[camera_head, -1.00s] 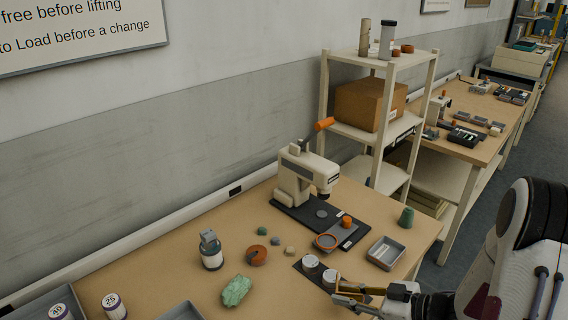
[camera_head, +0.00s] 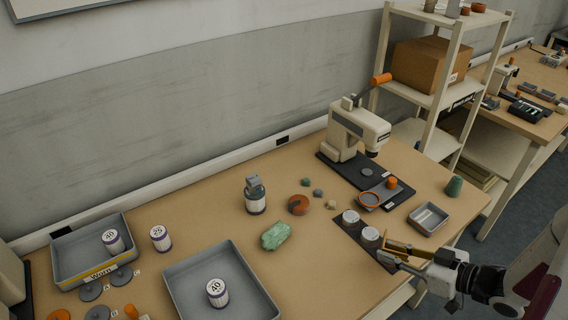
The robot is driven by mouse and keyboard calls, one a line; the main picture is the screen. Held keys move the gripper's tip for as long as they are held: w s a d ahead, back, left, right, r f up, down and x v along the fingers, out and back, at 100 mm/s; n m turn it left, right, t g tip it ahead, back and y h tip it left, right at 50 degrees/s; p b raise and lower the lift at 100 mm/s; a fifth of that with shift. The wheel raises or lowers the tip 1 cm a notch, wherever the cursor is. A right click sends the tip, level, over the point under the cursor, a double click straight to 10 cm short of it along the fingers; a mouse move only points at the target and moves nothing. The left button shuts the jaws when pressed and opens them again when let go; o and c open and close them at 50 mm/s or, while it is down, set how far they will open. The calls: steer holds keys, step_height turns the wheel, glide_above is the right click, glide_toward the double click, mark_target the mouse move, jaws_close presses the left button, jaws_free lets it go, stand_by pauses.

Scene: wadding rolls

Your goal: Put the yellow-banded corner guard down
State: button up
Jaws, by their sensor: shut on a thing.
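My gripper (camera_head: 385,256) is at the right front of the bench, beside the dark mat with two white-topped round pieces. It is shut on a long, narrow ochre-yellow piece (camera_head: 410,251), which appears to be the yellow-banded corner guard. The piece lies along the fingers, and the fingers partly hide it. I cannot make out its band, or whether it touches the bench or mat.
A press (camera_head: 355,130) stands at the back. A large grey tray (camera_head: 180,272) and a "Worn" tray (camera_head: 65,268) are at left. A bottle (camera_head: 255,196) and green lump (camera_head: 275,235) stand between. Bare bench lies front centre.

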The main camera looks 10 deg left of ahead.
step_height(320, 180, up, 9)
steer(key=shift+w+a+f, duration=0.15)
steer(key=shift+w+f, duration=0.05)
steer(key=shift+w, duration=0.75)
steer(key=shift+n+g, duration=0.3)
steer(key=shift+n, duration=0.2)
steer(key=w+a, duration=0.1)
steer(key=w, duration=0.2)
steer(key=w+a, duration=0.1)
steer(key=w, duration=0.2)
steer(key=w+a+f, duration=0.1)
steer(key=w, duration=0.2)
steer(key=shift+w+a+f, duration=0.1)
steer(key=shift+w+a, duration=0.05)
steer(key=shift+w, duration=0.25)
steer(key=w+a+n+g+y, duration=0.1)
steer(key=w+a, duration=1.6)
steer(key=a, duration=0.2)
steer(key=w+a+r, duration=0.1)
steer(key=w+a, duration=0.2)
steer(key=a, duration=1)
steer(key=shift+g, duration=0.3)
steer(key=f, duration=0.4)
steer(key=shift+s+d+f, duration=0.15)
steer(key=shift+d+f, duration=0.05)
steer(key=shift+f, duration=0.1)
